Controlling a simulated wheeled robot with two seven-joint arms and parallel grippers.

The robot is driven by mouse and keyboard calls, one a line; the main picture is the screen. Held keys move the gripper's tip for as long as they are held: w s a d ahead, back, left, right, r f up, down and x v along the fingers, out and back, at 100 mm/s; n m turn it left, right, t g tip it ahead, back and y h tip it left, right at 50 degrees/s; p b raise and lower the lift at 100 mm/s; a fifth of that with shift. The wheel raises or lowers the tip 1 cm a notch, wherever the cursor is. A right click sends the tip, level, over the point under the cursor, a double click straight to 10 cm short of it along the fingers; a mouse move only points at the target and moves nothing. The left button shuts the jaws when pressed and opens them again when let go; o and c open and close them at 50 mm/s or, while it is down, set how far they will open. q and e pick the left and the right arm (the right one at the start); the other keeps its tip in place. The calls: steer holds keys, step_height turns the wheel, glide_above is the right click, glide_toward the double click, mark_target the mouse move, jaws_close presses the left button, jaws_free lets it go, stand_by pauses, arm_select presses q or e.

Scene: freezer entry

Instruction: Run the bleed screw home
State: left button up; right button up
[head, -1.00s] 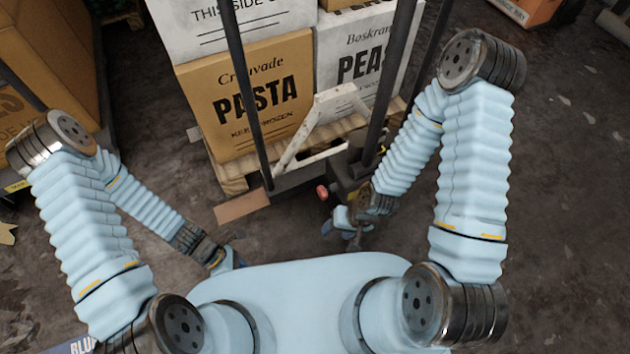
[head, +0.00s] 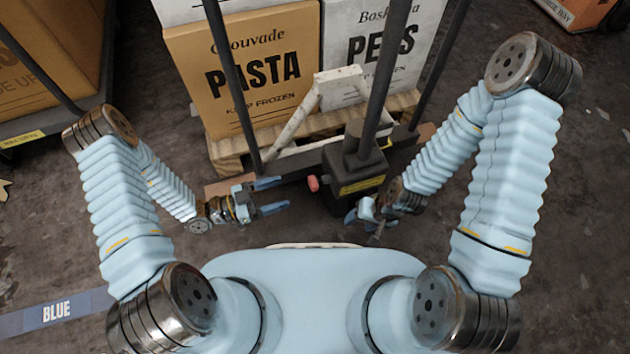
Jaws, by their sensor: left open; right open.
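A small red knob (head: 313,184) sticks out of the left side of the dark pump housing (head: 353,163), at the foot of a mast. It may be the bleed screw; I cannot make out a thread. My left gripper (head: 278,195) is open and empty. Its blue fingers point right, toward the red knob, with a gap between. My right gripper (head: 362,218) is open, just in front of the housing's lower right side. Its fingers are partly hidden by its own wrist, and I see nothing in them.
Dark upright posts (head: 232,85) stand behind the grippers. A wooden pallet (head: 228,154) carries a brown pasta box (head: 248,103) and a white peas box (head: 350,45). A white angled bar (head: 302,112) rises behind the housing. Dark floor is open at right; a blue floor strip (head: 80,307) lies at lower left.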

mark_target(310, 184)
arm_select(q)
steer(key=x, duration=1)
steer(key=shift+d, duration=0.3)
steer(key=shift+c, duration=0.5)
steer(key=c, duration=0.9)
steer(key=shift+m, duration=0.3)
steer(key=shift+c, duration=0.2)
